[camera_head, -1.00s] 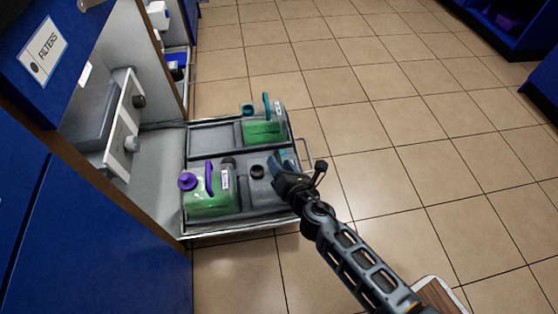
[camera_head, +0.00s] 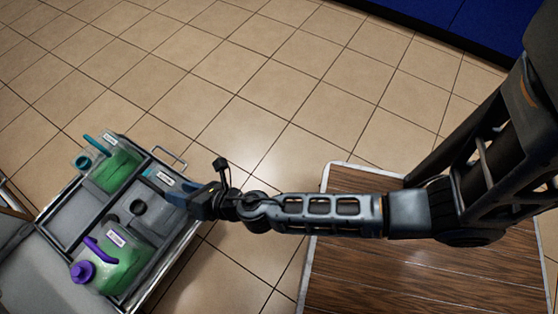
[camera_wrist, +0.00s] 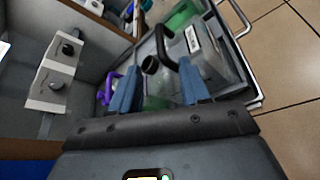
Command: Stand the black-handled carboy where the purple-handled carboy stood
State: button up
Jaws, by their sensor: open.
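The black-handled carboy stands in a compartment of the grey tray (camera_head: 62,243). In the head view its black cap (camera_head: 138,207) shows, with my gripper (camera_head: 180,196) hiding part of it. In the wrist view its black handle (camera_wrist: 166,44) and clear, labelled body (camera_wrist: 208,62) show. My gripper (camera_wrist: 158,84) is open, fingers apart, with the handle just ahead between them; I cannot tell whether they touch. The purple-handled carboy (camera_head: 122,262), with green liquid, stands upright in the neighbouring compartment. Its purple handle (camera_wrist: 106,93) is partly hidden behind a finger in the wrist view.
A teal-handled carboy (camera_head: 116,172) with green liquid stands in another tray compartment. One compartment (camera_head: 84,205) is empty. The tray has a metal rim and a wire handle (camera_head: 170,158). Equipment with knobs (camera_wrist: 56,75) stands beside the tray. The tiled floor (camera_head: 250,85) beyond is clear.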

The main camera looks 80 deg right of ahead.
jog(key=s+r+m+y, duration=0.1)
jog(key=s+r+m, duration=0.2)
jog(key=s+m, duration=0.4)
jog(key=s+r+m+y, duration=0.1)
jog(key=s+r+m, duration=0.25)
jog(key=s, duration=0.65)
jog(key=s+r+m, duration=0.5)
jog(key=r+m, duration=0.3)
jog(key=r, duration=0.1)
jog(key=s+d+r+m, duration=0.1)
jog(key=s+r+m, duration=0.5)
jog(key=r+m, duration=0.3)
jog(key=shift+s+r+t+h, duration=0.2)
jog(key=shift+s+t+h, duration=0.1)
jog(key=shift+h, duration=0.1)
